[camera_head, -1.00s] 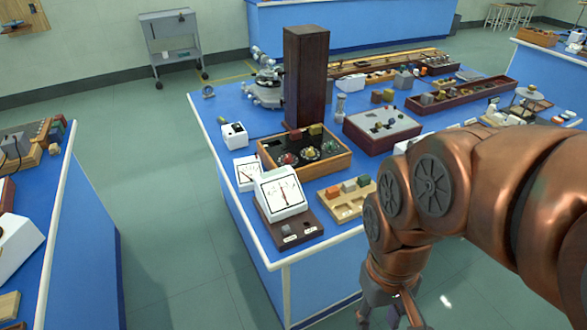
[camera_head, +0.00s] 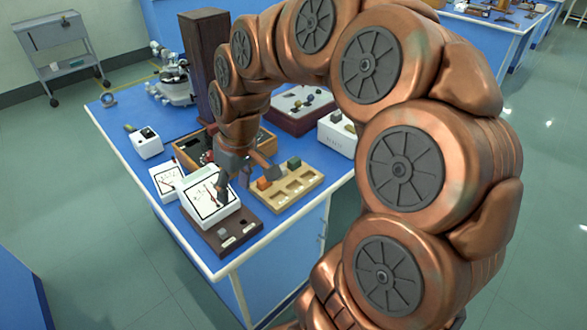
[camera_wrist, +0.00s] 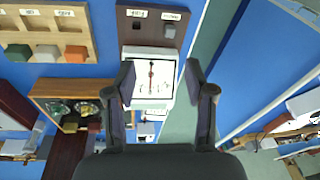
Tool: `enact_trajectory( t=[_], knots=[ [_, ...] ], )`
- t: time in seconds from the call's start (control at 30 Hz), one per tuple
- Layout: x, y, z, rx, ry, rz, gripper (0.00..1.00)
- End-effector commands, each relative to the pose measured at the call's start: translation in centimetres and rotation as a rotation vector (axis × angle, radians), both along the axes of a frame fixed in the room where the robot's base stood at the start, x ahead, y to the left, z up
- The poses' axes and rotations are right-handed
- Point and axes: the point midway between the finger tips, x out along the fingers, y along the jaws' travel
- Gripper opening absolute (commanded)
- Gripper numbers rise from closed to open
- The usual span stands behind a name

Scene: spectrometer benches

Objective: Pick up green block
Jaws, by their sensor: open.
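The green block (camera_head: 294,163) sits at the back of a light wooden tray (camera_head: 290,198) on the blue bench. In the wrist view the green block (camera_wrist: 17,52) is at the far left, in a row with a grey-brown block (camera_wrist: 46,52) and an orange block (camera_wrist: 75,54). The orange block also shows in the head view (camera_head: 263,183). My gripper (camera_head: 247,182) is open and empty, pointing down above the bench, left of the green block. In the wrist view my gripper's (camera_wrist: 160,80) fingers straddle the view of a white meter (camera_wrist: 150,90), well to the right of the green block.
The white dial meter (camera_head: 208,200) stands on a dark base left of the tray. Behind are a wooden box with dials (camera_head: 187,148), a tall dark wooden column (camera_head: 205,60) and a grey-topped box (camera_head: 300,108). A white box (camera_head: 335,135) stands behind the tray's right end.

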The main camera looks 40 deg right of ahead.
Motion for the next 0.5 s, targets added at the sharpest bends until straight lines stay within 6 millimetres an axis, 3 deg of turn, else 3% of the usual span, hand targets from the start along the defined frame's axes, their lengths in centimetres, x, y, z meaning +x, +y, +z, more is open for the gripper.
enact_trajectory(
  t=[0.1, 0.23, 0.4, 0.5],
  knots=[
    [3.6, -5.3, -1.6, 0.012, -0.069, -0.029, 0.54],
    [6.3, -12.2, -3.3, 0.002, -0.144, -0.073, 0.54],
    [7.2, -20.8, -5.7, -0.031, -0.208, -0.140, 0.54],
    [6.9, -24.5, -6.9, -0.051, -0.226, -0.170, 0.54]
  ],
)
